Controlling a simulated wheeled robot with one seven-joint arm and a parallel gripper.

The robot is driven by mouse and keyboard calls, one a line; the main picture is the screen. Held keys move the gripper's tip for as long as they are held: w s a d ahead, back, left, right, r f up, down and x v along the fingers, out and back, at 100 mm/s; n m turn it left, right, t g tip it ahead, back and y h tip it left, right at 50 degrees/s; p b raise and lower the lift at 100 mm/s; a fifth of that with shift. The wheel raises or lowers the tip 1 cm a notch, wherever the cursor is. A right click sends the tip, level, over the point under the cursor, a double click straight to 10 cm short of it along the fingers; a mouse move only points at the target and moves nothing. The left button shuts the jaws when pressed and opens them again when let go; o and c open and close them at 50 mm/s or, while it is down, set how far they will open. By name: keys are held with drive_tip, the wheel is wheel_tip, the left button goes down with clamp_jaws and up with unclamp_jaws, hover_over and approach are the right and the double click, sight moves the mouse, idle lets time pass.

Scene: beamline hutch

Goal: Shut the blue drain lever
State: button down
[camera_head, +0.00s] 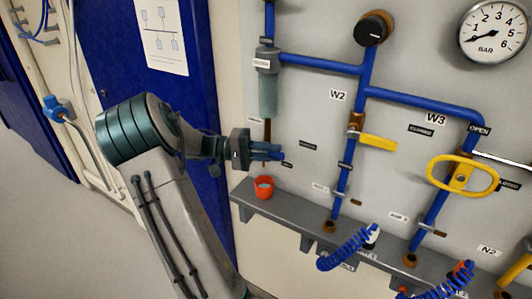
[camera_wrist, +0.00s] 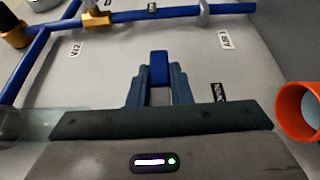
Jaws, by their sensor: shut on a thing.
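The blue drain lever (camera_wrist: 158,66) shows in the wrist view as a short blue block between my fingertips. My gripper (camera_wrist: 158,78) is shut on it. In the head view my gripper (camera_head: 279,152) reaches from the left to just below the clear filter bowl (camera_head: 268,97) and hides most of the lever there. A brown drain stub (camera_head: 267,130) hangs under the bowl, just above my fingers. I cannot tell from these views how far the lever is turned. A small dark label (camera_head: 308,146) is on the panel right of my gripper.
An orange cup (camera_head: 264,186) stands on the grey ledge (camera_head: 290,212) below my gripper; it also shows in the wrist view (camera_wrist: 297,112). Blue pipes, a yellow lever (camera_head: 378,142), a yellow oval handle (camera_head: 440,184) and a gauge (camera_head: 494,32) are to the right.

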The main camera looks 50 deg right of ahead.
idle(0.3)
drive_tip(key=c, duration=1.3)
unclamp_jaws()
drive_tip(key=shift+w, duration=0.1)
drive_tip(key=b+v, duration=0.2)
drive_tip(key=v, duration=1.1)
drive_tip(key=shift+w+a, duration=0.15)
drive_tip(key=shift+w, duration=0.15)
drive_tip(key=s+a+f+n+t+y, duration=0.1)
drive_tip(key=s+a+n+t+y, duration=0.2)
drive_tip(key=a+t, duration=0.3)
drive_tip(key=s+a+f+n+t+y, duration=0.2)
drive_tip(key=s+a+n+t, duration=0.3)
drive_tip(key=a, duration=0.9)
drive_tip(key=s+a+f+n+t+y, duration=0.1)
drive_tip(key=s+a+n+t+y, duration=0.2)
drive_tip(key=a+t, duration=0.5)
drive_tip(key=shift+s+a+f+n+y, duration=0.15)
drive_tip(key=shift+s+a+f+n, duration=0.1)
drive_tip(key=shift+s+a, duration=0.4)
drive_tip(key=shift+s+a+f+n+y, duration=0.15)
drive_tip(key=shift+s+a+n, duration=0.1)
drive_tip(key=shift+s+a, duration=0.4)
